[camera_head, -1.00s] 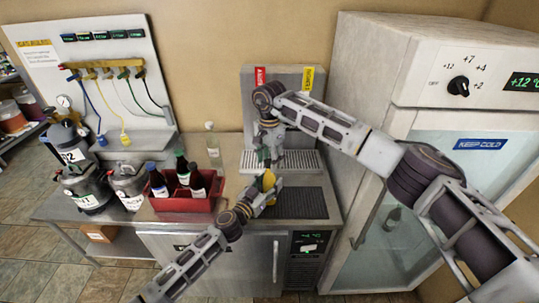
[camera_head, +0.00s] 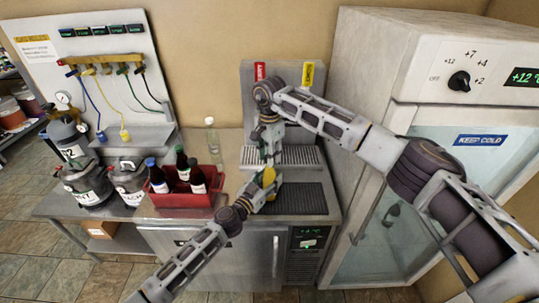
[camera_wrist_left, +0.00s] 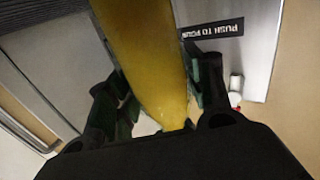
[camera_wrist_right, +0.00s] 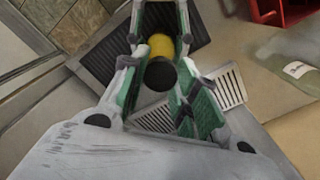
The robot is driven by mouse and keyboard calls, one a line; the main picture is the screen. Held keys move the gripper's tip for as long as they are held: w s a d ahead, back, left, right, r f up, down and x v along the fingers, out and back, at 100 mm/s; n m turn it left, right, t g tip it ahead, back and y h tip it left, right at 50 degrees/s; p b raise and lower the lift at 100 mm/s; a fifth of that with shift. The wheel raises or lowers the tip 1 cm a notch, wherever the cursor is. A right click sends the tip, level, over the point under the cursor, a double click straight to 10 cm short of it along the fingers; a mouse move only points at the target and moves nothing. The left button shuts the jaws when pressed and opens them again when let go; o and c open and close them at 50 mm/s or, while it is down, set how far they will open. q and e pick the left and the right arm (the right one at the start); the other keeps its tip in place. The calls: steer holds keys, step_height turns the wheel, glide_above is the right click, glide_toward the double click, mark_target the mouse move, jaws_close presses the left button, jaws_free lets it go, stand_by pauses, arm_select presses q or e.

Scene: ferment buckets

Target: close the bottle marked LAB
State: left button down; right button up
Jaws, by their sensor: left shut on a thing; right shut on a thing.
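A yellow bottle (camera_head: 269,180) is in my left gripper (camera_head: 267,187), above the counter. It fills the middle of the left wrist view (camera_wrist_left: 148,60), between the fingers (camera_wrist_left: 155,95); I see no LAB marking on it. My right gripper (camera_head: 271,150) points down just above the bottle. In the right wrist view its fingers (camera_wrist_right: 165,75) are shut around a dark round piece (camera_wrist_right: 160,74), probably a cap. Yellow of the bottle (camera_wrist_right: 160,44) shows just beyond that piece. Whether the two touch is hidden.
A red crate (camera_head: 185,200) with several dark bottles stands left of the grippers. A clear bottle (camera_head: 212,142) stands behind it. A drip grille (camera_head: 296,157) and black mat (camera_head: 300,199) lie at right, near the fridge (camera_head: 400,240). Steel kegs (camera_head: 88,185) stand far left.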

steer(key=m, duration=2.3)
steer(key=shift+m, duration=0.4)
steer(key=o, duration=1.1)
steer(key=shift+r, duration=2.2)
steer(key=shift+r, duration=0.1)
